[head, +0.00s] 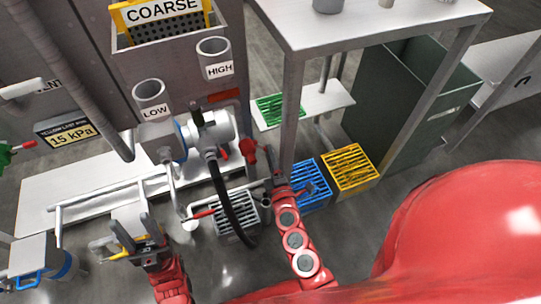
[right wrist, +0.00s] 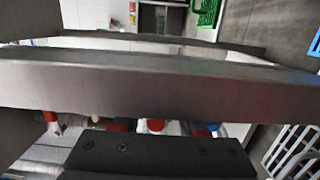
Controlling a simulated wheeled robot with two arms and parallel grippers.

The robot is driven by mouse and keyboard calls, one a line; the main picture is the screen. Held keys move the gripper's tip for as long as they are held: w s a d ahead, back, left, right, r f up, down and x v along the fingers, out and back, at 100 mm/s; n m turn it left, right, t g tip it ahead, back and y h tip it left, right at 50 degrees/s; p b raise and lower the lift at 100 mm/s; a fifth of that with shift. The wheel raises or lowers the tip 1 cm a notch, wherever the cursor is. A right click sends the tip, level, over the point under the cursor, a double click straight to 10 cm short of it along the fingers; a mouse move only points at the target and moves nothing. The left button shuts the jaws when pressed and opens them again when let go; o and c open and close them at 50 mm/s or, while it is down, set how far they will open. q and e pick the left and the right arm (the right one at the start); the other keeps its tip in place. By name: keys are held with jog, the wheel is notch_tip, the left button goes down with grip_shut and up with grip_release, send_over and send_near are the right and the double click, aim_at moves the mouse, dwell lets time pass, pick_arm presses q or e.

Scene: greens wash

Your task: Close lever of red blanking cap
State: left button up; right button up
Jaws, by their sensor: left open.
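A red part that looks like the blanking cap (head: 249,152) is at the right of the white pump-like fitting (head: 212,127) in the head view. Its lever cannot be made out for certain. My right gripper (head: 266,186) is just below the red part; its fingers are small and dark there. In the right wrist view, a grey bar crosses close to the camera, with several small red parts (right wrist: 155,125) partly hidden behind it. My left gripper (head: 133,236) is open and empty at lower left, well away from the red part.
A black hose (head: 222,190) curves down from the fitting past a grey grated crate (head: 235,213). Blue (head: 313,193) and yellow (head: 350,167) crates stand on the floor to the right. A table leg (head: 291,115) rises close to my right gripper. White pipes (head: 110,190) run at left.

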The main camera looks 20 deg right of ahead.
aim_at(265, 150)
grip_shut()
jog(key=shift+a, duration=0.1)
jog(key=a+m+h, duration=0.1)
jog(key=h, duration=0.1)
jog(key=m+g+h, duration=0.1)
jog(key=h, duration=0.1)
jog(key=a+m+g+h+b, duration=0.1)
jog(key=m+h, duration=0.1)
jog(key=shift+s+a+h, duration=0.25)
jog(key=shift+a+h, duration=0.05)
jog(key=shift+a, duration=0.05)
jog(key=shift+a+m+g+h, duration=0.2)
jog(key=shift+m+g+h, duration=0.3)
jog(key=shift+m+h, duration=0.3)
